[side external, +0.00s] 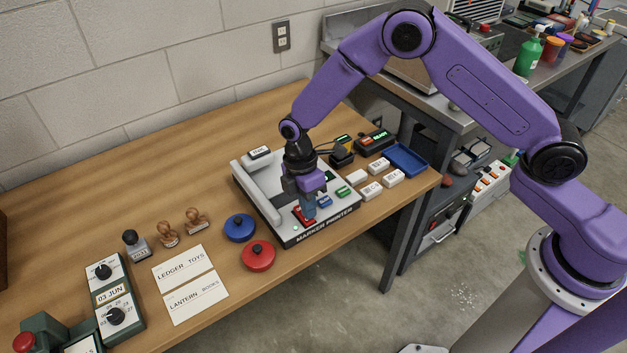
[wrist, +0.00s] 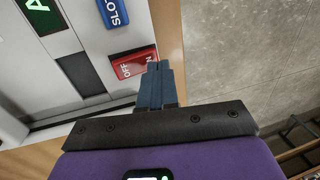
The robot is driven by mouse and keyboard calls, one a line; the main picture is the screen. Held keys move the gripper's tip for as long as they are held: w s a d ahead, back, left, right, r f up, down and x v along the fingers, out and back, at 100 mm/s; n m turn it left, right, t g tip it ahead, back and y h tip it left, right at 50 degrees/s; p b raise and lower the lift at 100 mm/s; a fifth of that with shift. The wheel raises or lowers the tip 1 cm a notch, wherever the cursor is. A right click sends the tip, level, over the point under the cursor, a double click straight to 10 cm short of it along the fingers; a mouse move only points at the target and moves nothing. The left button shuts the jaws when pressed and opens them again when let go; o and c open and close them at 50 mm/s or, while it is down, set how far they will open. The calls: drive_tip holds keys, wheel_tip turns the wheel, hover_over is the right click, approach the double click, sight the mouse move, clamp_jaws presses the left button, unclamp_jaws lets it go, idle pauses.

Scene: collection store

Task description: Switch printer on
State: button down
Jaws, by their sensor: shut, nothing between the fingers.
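The white printer (side external: 258,203), lettered MARKER PRINTER along its dark front, sits on the wooden bench. Its red rocker switch (side external: 299,211) is at the front edge. In the wrist view the red switch (wrist: 128,66) reads OFF at its left end and ON at its right end. My gripper (side external: 309,214) is shut and empty, pointing down at the switch. In the wrist view my closed fingertips (wrist: 156,68) are at the ON end and cover a little of it. I cannot tell whether they touch it, nor which end is pressed in.
A blue SLOW switch (wrist: 112,11) and a green-lit display (wrist: 42,14) are close to the red switch. Small white blocks (side external: 372,190) and a blue tray (side external: 406,159) lie to the right.

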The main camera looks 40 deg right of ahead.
wheel_tip(320, 180, up, 12)
drive_tip(key=s, duration=0.2)
drive_tip(key=shift+s, duration=0.25)
drive_tip(key=s+d+r+m+t, duration=0.1)
drive_tip(key=s+d+r, duration=0.3)
drive_tip(key=s+d, duration=0.5)
drive_tip(key=s+d+r+m+t, duration=0.1)
drive_tip(key=s+d+r+m, duration=0.3)
drive_tip(key=s, duration=1.2)
drive_tip(key=d+r, duration=0.1)
drive_tip(key=d, duration=0.3)
drive_tip(key=shift+s+d, duration=0.15)
drive_tip(key=shift+d, duration=0.25)
